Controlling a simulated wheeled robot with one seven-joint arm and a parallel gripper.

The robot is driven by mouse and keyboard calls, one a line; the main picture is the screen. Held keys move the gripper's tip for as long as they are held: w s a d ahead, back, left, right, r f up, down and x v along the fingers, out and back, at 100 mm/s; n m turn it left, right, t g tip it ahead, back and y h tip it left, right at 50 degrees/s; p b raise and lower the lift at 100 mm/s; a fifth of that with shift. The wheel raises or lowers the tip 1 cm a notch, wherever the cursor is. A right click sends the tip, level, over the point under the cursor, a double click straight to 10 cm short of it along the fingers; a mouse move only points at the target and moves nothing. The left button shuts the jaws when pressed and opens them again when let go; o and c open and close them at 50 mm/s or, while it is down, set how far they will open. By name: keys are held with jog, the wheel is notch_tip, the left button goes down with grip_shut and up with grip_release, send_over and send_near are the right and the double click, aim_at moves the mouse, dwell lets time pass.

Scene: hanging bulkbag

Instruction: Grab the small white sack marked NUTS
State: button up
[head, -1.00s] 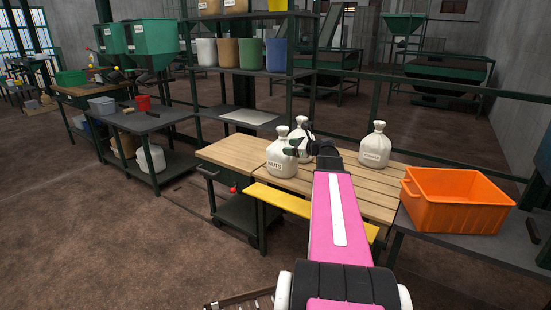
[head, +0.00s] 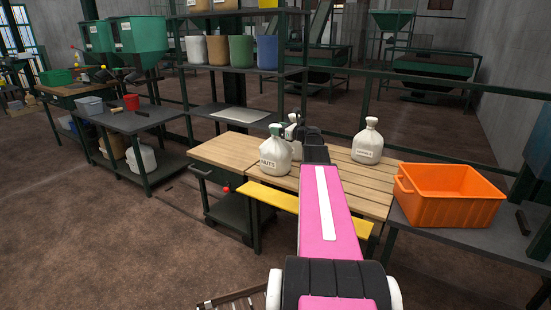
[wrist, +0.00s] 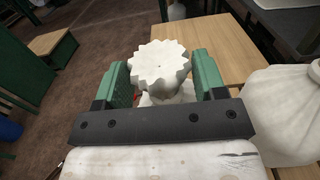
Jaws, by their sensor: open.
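The small white sack marked NUTS (head: 275,155) stands upright on the left part of the wooden bench in the head view, its label facing me. My gripper (head: 283,130) is at the top of this sack, partly hidden by my arm. In the wrist view, the frilled top of a sack (wrist: 158,64), apparently the NUTS one, sits between the two green fingers of my gripper (wrist: 162,78). The jaws are open, with one finger on each side of the neck. I cannot tell whether either finger touches it.
A second white sack (head: 297,151) stands just right of the NUTS sack, partly hidden; a bulging white sack (wrist: 288,112) shows close by in the wrist view. A third sack (head: 367,143) stands farther right. An orange crate (head: 447,202) sits right of the slatted wooden bench (head: 362,185).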

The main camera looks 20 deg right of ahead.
jog(key=x, duration=0.3)
jog(key=shift+w+a, duration=0.15)
jog(key=shift+w, duration=0.05)
grip_shut()
